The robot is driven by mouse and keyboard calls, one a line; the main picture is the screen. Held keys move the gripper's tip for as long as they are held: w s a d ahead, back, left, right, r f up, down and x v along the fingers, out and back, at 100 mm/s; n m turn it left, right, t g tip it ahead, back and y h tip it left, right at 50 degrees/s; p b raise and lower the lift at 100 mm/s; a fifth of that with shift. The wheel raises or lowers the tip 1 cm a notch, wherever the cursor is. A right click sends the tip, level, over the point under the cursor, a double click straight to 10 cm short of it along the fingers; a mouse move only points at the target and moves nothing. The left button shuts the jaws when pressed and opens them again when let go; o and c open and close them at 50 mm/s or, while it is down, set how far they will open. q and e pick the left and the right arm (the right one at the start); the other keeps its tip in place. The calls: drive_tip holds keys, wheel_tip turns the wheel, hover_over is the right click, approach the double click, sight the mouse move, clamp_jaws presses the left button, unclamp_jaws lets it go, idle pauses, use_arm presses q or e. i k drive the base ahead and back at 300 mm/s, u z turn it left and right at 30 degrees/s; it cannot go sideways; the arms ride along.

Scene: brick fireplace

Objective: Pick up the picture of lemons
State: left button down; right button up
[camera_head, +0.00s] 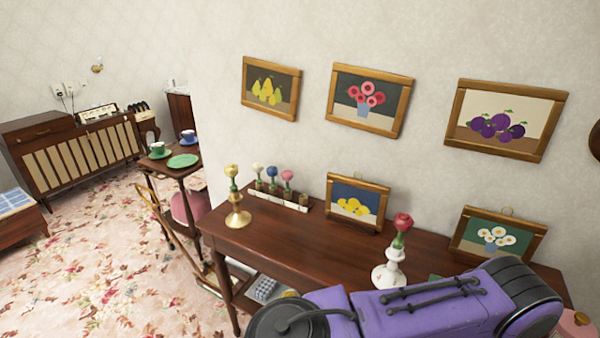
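The picture of lemons (354,206) stands on the dark wooden side table (285,247), close to the wall. It shows yellow fruit against a blue background in a wooden frame, with a small ring at its top. Part of my purple arm crosses the lower right of the head view, in front of the table and nearer than the picture. Neither of my grippers shows in this view.
A white candlestick with a red rose (391,262) stands right of the lemons, before a daisy picture (497,238). A brass candlestick (237,212) and a flower rack (282,194) stand left. Pear (269,91), flower (367,100) and plum (503,120) pictures hang above.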

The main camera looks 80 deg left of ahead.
sight(366, 201)
drive_tip(key=u, duration=2.55)
